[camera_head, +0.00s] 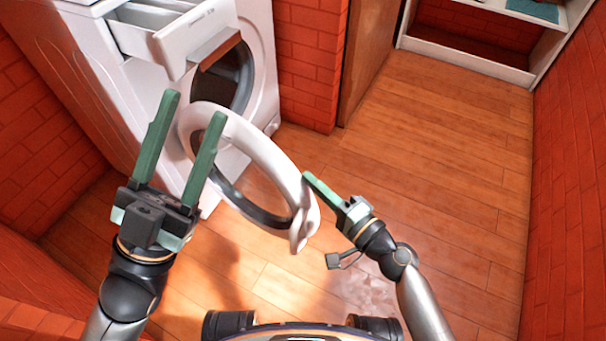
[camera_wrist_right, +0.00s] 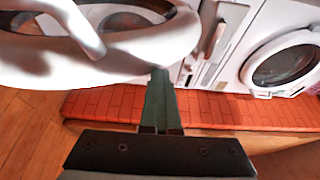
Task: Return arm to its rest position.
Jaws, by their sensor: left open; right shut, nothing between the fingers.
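My left gripper (camera_head: 194,106) is open with its two green fingers raised at the left. Its right finger overlaps the washing machine door in the picture; I cannot tell if they touch. My right gripper (camera_head: 307,176) is shut and empty, its tips at the right rim of the open door (camera_head: 262,155). In the right wrist view the shut green fingers (camera_wrist_right: 160,72) point at the underside of the door rim (camera_wrist_right: 150,50). Whether they touch it I cannot tell.
The white washing machine (camera_head: 85,70) stands at the back left with its detergent drawer (camera_head: 195,35) pulled out. A second machine (camera_wrist_right: 285,65) shows in the right wrist view. Brick walls (camera_head: 570,170) flank the room. The wooden floor (camera_head: 440,140) at the right is clear. A white shelf (camera_head: 470,60) stands behind.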

